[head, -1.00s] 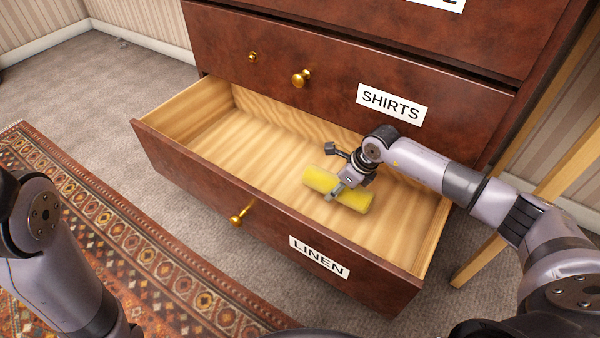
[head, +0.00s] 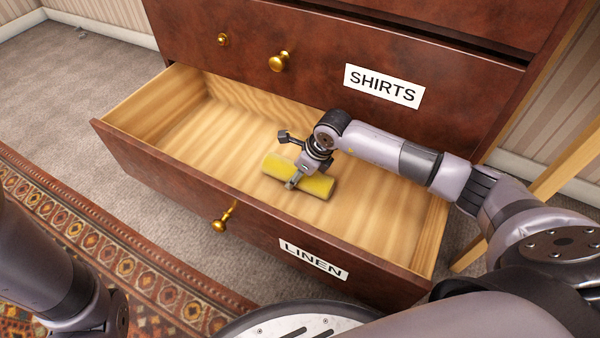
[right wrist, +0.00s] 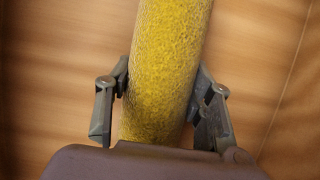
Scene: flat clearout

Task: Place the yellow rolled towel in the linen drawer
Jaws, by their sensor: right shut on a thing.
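The yellow rolled towel (head: 318,186) is inside the open linen drawer (head: 185,183), right of the drawer's middle. My right gripper (head: 293,180) is shut on the towel, reaching down from above. In the right wrist view the towel (right wrist: 165,65) runs between the two fingers (right wrist: 158,100), one on each side. The drawer's wooden floor is behind it. Whether the towel touches the floor I cannot tell. My left arm shows at the left edge of the head view, but its gripper is not in view.
The shirts drawer (head: 330,75) above is closed, with gold knobs. The linen drawer's left part is empty. Its front panel carries a gold knob (head: 224,216) and a LINEN label (head: 313,259). A patterned rug (head: 75,215) lies on the carpet in front. A wooden leg (head: 560,172) stands at the right.

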